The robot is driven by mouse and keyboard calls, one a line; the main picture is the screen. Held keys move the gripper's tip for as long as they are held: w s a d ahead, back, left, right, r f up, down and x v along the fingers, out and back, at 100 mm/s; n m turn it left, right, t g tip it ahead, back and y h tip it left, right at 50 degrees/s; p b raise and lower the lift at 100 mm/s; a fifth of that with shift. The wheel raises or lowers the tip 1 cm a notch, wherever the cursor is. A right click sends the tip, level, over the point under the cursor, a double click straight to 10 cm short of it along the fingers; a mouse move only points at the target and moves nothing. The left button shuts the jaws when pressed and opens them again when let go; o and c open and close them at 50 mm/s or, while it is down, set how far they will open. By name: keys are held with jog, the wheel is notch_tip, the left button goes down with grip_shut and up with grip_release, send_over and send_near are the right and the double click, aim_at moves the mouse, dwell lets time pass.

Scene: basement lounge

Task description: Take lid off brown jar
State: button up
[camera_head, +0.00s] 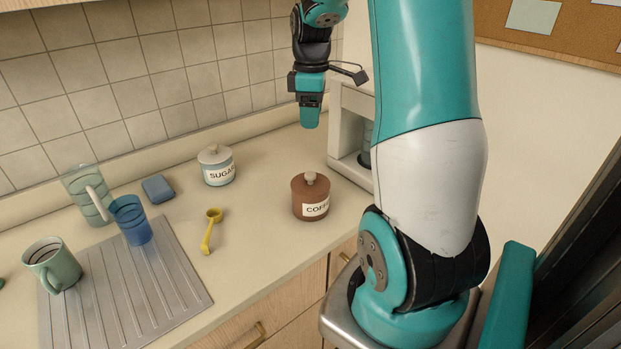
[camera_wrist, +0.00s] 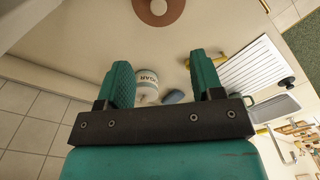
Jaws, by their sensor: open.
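The brown jar (camera_head: 310,203) labelled COFFEE stands on the counter, with its brown lid (camera_head: 311,184) on and a pale round knob (camera_head: 310,177) on top. In the wrist view the brown lid (camera_wrist: 142,13) is seen from above at the top edge, partly cut off. My gripper (camera_head: 311,115) hangs in the air above the counter, higher than the jar and apart from it. In the wrist view my gripper (camera_wrist: 161,64) has its two fingers spread with nothing held between them.
A pale sugar jar (camera_head: 218,172), a blue sponge (camera_head: 158,189) and a yellow scoop (camera_head: 209,232) lie left of the brown jar. A coffee machine (camera_head: 345,145) stands behind right. A ribbed drainboard (camera_head: 120,285), blue cup (camera_head: 131,222), mug (camera_head: 53,268) and pitcher (camera_head: 82,190) are farther left.

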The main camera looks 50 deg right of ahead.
jog(key=p, duration=0.2)
send_over(311, 174)
jog(key=f, duration=1.1)
jog(key=shift+s+d+f, duration=0.1)
jog(key=shift+s+f, duration=0.1)
jog(key=shift+f, duration=0.2)
jog(key=shift+w+f+p, duration=0.15)
jog(key=shift+f+p, duration=0.55)
jog(key=shift+f, duration=0.65)
jog(key=shift+w+f+p, duration=0.1)
jog(key=shift+f+p, duration=0.55)
jog(key=shift+f, duration=0.7)
jog(key=c, duration=1)
